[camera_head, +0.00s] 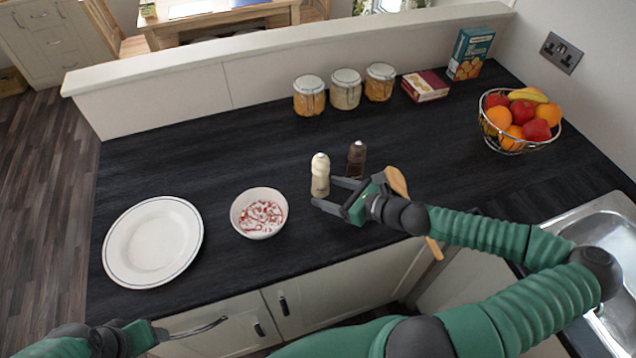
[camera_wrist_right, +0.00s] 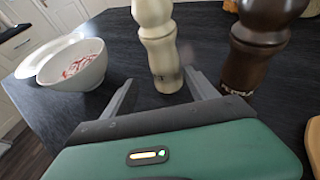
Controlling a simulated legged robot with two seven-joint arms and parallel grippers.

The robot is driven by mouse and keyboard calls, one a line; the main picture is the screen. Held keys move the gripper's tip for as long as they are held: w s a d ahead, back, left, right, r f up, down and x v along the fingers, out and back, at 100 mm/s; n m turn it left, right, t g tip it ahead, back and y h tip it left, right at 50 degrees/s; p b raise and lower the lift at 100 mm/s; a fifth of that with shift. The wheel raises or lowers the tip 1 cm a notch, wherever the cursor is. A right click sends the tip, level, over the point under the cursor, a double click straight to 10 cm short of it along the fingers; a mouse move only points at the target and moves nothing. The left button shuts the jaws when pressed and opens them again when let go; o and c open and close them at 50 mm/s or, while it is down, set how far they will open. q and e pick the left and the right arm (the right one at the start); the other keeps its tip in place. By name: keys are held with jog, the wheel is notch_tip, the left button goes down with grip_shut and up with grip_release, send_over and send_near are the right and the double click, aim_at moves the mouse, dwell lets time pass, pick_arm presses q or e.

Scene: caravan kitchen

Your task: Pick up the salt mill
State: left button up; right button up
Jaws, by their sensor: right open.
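The salt mill, taken to be the cream one (camera_head: 320,176), stands upright on the dark worktop. My right gripper (camera_head: 331,192) is open and low over the worktop, its fingers pointing at the cream mill. In the right wrist view the cream mill (camera_wrist_right: 158,45) stands ahead, lined up with the gap between the fingertips (camera_wrist_right: 158,80); I cannot tell if they touch it. The dark brown mill (camera_head: 356,160) stands upright close to its right and also shows in the wrist view (camera_wrist_right: 255,45). My left gripper (camera_head: 195,329) is at the bottom left, its jaws unclear.
A white bowl with red streaks (camera_head: 259,213) and a white plate (camera_head: 152,242) lie to the left. A wooden spoon (camera_head: 397,182) is partly hidden behind my right gripper. Jars (camera_head: 346,90), boxes (camera_head: 425,86) and a fruit basket (camera_head: 520,125) stand farther back. A sink (camera_head: 600,228) is at right.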

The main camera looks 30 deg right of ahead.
aim_at(328, 188)
jog(key=w, duration=0.1)
jog(key=w+f, duration=0.2)
jog(key=w, duration=0.1)
jog(key=shift+w, duration=0.1)
jog(key=shift+w+d+f, duration=0.1)
jog(key=shift+w+d, duration=0.05)
jog(key=shift+d, duration=0.05)
jog(key=shift+a, duration=0.2)
jog(key=shift+c, duration=0.5)
jog(key=shift+a+r, duration=0.2)
jog(key=shift+a, duration=0.1)
jog(key=c, duration=0.9)
jog(key=shift+d, duration=0.3)
grip_shut()
